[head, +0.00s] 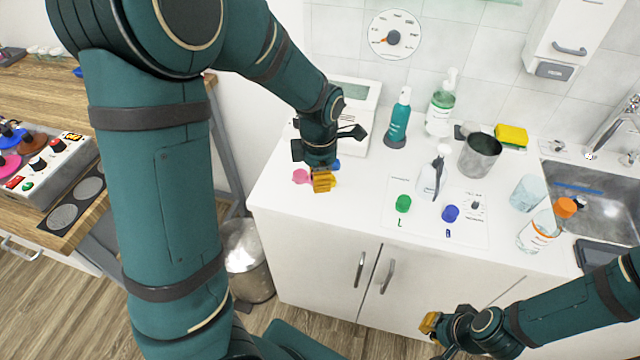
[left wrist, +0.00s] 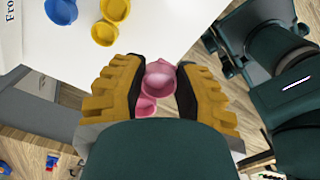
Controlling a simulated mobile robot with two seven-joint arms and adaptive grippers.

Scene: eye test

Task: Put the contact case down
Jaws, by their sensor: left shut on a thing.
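My left gripper (head: 322,181) is at the left part of the white counter, pointing down. It is shut on a pink contact case (left wrist: 158,79), which shows between the two yellow fingers in the left wrist view. Two round pink wells show there; part of the case is hidden by the fingers. In the head view the pink case (head: 300,176) shows just left of the fingertips. I cannot tell whether it touches the counter. My right gripper (head: 430,324) is low in front of the cabinet doors; its finger gap does not show clearly.
A yellow case (left wrist: 104,33) and a blue one (left wrist: 61,10) lie on the counter close by. Bottles, a grey cup (head: 479,156) and the sink (head: 590,190) are farther right.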

